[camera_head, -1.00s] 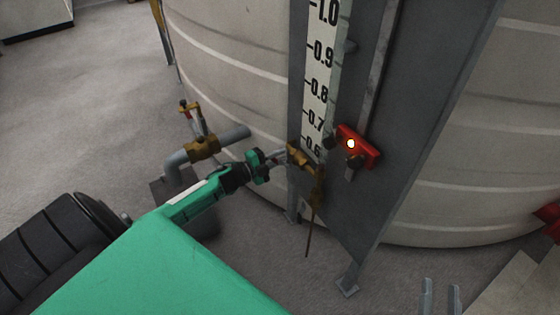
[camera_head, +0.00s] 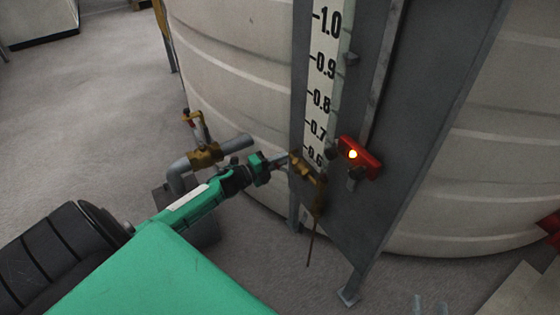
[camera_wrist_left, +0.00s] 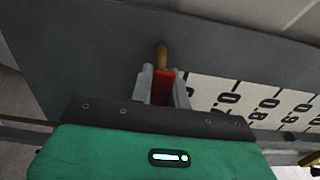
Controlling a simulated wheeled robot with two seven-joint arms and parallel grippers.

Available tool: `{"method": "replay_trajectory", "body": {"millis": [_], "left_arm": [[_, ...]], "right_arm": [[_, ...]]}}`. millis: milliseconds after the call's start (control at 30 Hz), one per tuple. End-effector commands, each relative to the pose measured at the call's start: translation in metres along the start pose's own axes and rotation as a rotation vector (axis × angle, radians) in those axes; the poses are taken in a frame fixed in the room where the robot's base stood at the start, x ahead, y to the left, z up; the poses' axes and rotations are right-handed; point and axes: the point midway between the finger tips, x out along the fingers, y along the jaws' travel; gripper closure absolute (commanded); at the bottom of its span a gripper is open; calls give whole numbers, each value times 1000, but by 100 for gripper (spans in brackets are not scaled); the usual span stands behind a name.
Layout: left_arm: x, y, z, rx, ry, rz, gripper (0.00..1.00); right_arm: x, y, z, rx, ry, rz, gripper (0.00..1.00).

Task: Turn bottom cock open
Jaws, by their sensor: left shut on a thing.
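The bottom cock (camera_head: 312,178) is a small brass fitting at the foot of the level gauge, just below the 0.6 mark. My left gripper (camera_head: 283,160) reaches it from the left. In the left wrist view my left gripper (camera_wrist_left: 161,85) has its two grey fingers on either side of a red handle (camera_wrist_left: 163,87), shut on it. A brass stem (camera_wrist_left: 161,56) shows just beyond the handle. The handle's exact angle is hard to tell in the head view. Only the fingertips of my right gripper (camera_head: 431,303) show at the bottom edge, apart and empty.
The white gauge scale (camera_head: 319,90) rises on a grey metal support against the large pale tank (camera_head: 230,70). A red block with a lit spot (camera_head: 366,158) sits right of the scale. A grey pipe with a brass valve (camera_head: 205,154) stands left of my gripper.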

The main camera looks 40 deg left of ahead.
Motion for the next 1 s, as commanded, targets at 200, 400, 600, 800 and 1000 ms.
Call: {"method": "replay_trajectory", "body": {"millis": [200, 400, 600, 800, 1000], "left_arm": [[0, -1, 2, 4, -3, 0, 75], [0, -1, 1, 2, -1, 0, 61], [-2, 0, 0, 1, -1, 0, 61], [-21, 0, 0, 0, -1, 3, 61], [-56, 0, 1, 0, -1, 4, 61]], "right_arm": [[-1, 0, 0, 1, -1, 0, 64], [-1, 0, 0, 1, -1, 0, 64], [-1, 0, 0, 1, -1, 0, 64], [-5, -2, 11, 9, -60, 0, 64], [-19, -10, 35, 27, -187, -6, 64]]}}
